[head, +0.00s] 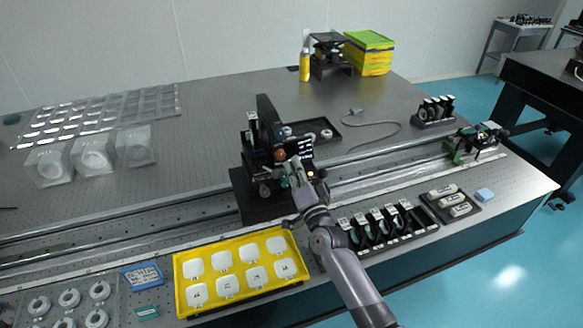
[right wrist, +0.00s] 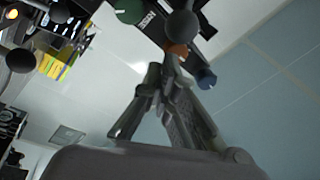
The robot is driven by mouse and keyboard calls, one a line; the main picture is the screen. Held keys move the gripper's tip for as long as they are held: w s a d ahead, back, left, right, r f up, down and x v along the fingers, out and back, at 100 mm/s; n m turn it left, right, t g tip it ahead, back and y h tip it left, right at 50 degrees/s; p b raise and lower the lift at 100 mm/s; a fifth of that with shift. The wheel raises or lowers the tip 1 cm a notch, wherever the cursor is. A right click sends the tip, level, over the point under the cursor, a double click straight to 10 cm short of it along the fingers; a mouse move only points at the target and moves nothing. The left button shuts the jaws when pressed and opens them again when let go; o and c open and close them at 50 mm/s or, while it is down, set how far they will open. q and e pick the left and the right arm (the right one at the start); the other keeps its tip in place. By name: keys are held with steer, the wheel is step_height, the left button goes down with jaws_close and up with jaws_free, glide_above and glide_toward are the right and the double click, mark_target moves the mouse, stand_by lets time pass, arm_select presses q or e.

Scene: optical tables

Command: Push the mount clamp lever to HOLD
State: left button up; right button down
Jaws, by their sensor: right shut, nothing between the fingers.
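The mount (head: 262,140) is a tall black assembly on a dark base on the rail, in the middle of the head view. A small black plate (head: 300,148) with white lettering is on its right side. My right gripper (head: 293,172) is in front of the mount, close to its right side; its fingers are shut and empty. In the right wrist view the fingertips (right wrist: 170,72) meet just below an orange knob (right wrist: 178,50) and a dark ball-ended part (right wrist: 183,26). I cannot tell whether they touch, or which part is the clamp lever. My left gripper is out of view.
A yellow tray (head: 178,290) with white square pieces lies in front of the mount. A row of black holders (head: 375,228) stands right of my forearm. A dark tray (head: 335,135) lies behind the mount. The table's back centre is mostly clear.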

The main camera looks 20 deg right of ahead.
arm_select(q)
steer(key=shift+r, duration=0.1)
arm_select(e)
steer(key=shift+s+a+f, duration=0.2)
steer(key=shift+a+f, duration=0.1)
steer(key=shift+a, duration=0.2)
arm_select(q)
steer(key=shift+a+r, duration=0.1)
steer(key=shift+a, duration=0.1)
arm_select(e)
steer(key=shift+s, duration=0.15)
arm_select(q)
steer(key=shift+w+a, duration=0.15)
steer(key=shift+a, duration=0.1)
arm_select(e)
steer(key=shift+a, duration=0.3)
